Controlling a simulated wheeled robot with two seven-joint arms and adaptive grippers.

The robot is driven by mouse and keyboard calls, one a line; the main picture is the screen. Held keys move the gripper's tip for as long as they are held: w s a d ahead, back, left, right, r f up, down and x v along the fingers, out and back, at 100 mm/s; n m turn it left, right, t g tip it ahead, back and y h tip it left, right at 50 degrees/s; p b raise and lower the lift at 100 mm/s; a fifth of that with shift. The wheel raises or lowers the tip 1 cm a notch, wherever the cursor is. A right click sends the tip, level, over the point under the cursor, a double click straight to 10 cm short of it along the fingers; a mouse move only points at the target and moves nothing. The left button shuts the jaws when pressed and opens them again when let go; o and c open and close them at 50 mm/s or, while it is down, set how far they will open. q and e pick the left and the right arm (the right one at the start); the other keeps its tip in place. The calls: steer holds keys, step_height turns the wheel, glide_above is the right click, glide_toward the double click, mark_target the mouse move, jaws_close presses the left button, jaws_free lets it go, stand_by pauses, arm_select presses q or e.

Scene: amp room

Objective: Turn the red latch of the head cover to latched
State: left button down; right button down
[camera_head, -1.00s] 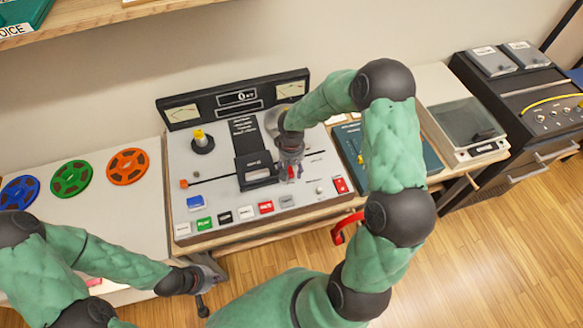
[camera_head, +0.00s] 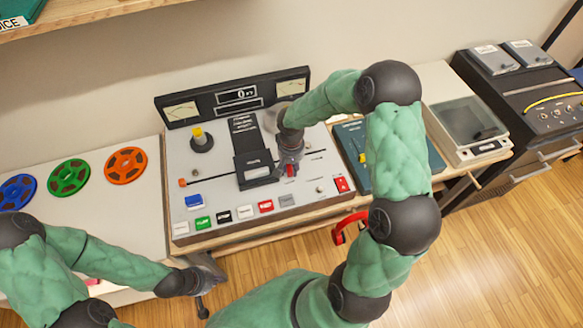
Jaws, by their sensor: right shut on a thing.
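The tape machine (camera_head: 187,155) stands on the table with its black head cover (camera_head: 250,150) in the middle of its deck. A small red latch (camera_head: 291,170) shows at the right side of the head cover, beneath my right gripper (camera_head: 290,164). My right gripper points down and is shut on the red latch; its fingertips and most of the latch are partly hidden by the wrist. The latch's exact angle is too small to tell. My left gripper (camera_head: 206,280) is low at the table's front edge, away from the machine, and its fingers are hard to make out.
Colored buttons (camera_head: 203,223) line the deck's front, with a yellow-topped spindle (camera_head: 201,139) at back left. Blue, green and orange reels (camera_head: 125,165) lie left. A teal-topped device (camera_head: 355,140) and a clear-lidded box (camera_head: 467,125) stand right.

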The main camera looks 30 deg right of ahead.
steer(key=m+b, duration=0.1)
steer(key=m, duration=0.1)
steer(key=m+b, duration=0.1)
steer(key=shift+a+f+m+b, duration=0.15)
steer(key=shift+a+m+b, duration=0.05)
steer(key=shift+m+b, duration=0.2)
steer(key=m, duration=0.1)
steer(key=m+b, duration=0.1)
steer(key=m, duration=0.1)
steer(key=m+b, duration=0.1)
steer(key=shift+w+a, duration=0.1)
steer(key=shift+a, duration=0.15)
steer(key=m+b, duration=0.1)
steer(key=m, duration=0.1)
steer(key=m+b, duration=0.1)
steer(key=m, duration=0.1)
steer(key=shift+w+a, duration=0.15)
steer(key=shift+w+m+b, duration=0.2)
steer(key=shift+m+b, duration=0.3)
steer(key=shift+m, duration=1.5)
steer(key=shift+a, duration=0.1)
steer(key=c, duration=0.9)
jaws_free()
steer(key=shift+c, duration=0.2)
